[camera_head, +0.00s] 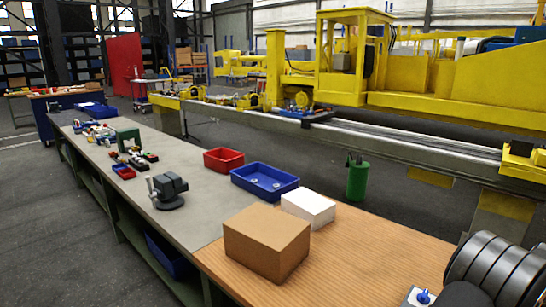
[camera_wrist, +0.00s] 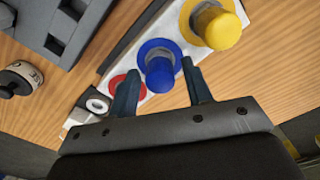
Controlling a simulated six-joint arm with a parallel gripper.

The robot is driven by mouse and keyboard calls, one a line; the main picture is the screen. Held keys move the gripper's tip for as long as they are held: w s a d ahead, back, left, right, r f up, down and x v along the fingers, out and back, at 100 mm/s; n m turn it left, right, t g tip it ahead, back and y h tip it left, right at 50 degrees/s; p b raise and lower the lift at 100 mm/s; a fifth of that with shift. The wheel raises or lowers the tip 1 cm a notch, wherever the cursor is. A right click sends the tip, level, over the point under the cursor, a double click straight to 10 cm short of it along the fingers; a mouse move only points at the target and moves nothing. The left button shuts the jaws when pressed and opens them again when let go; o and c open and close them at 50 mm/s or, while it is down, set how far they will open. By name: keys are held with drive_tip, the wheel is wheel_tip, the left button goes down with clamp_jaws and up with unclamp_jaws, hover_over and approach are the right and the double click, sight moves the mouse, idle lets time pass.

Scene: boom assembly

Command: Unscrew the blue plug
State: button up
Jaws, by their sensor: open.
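The blue plug (camera_wrist: 159,72) stands on a light plate (camera_wrist: 174,30) in the wrist view, with a round blue base around it. In the head view the blue plug (camera_head: 423,297) shows small at the bottom edge. A larger yellow plug (camera_wrist: 217,26) sits beside it on the plate, and a red round part (camera_wrist: 118,84) is partly hidden behind my left finger. My gripper (camera_wrist: 160,70) is open, and the blue plug appears between its two fingertips. I cannot tell whether the fingers reach down around it. No contact is visible.
The plate lies on a wooden tabletop (camera_head: 370,255). A brown box (camera_head: 266,245), a white box (camera_head: 308,207), a blue tray (camera_head: 262,190) and a red tray (camera_head: 223,159) stand farther back. In the wrist view a black knob (camera_wrist: 18,80) and a grey fixture (camera_wrist: 65,25) lie left.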

clamp_jaws()
drive_tip(key=n, duration=0.5)
drive_tip(key=shift+r+n, duration=0.1)
drive_tip(key=shift+n, duration=0.3)
drive_tip(key=n, duration=0.6)
drive_tip(key=shift+n, duration=0.3)
drive_tip(key=n, duration=0.6)
drive_tip(key=shift+r, duration=0.1)
drive_tip(key=n, duration=0.5)
drive_tip(key=shift+n, duration=0.3)
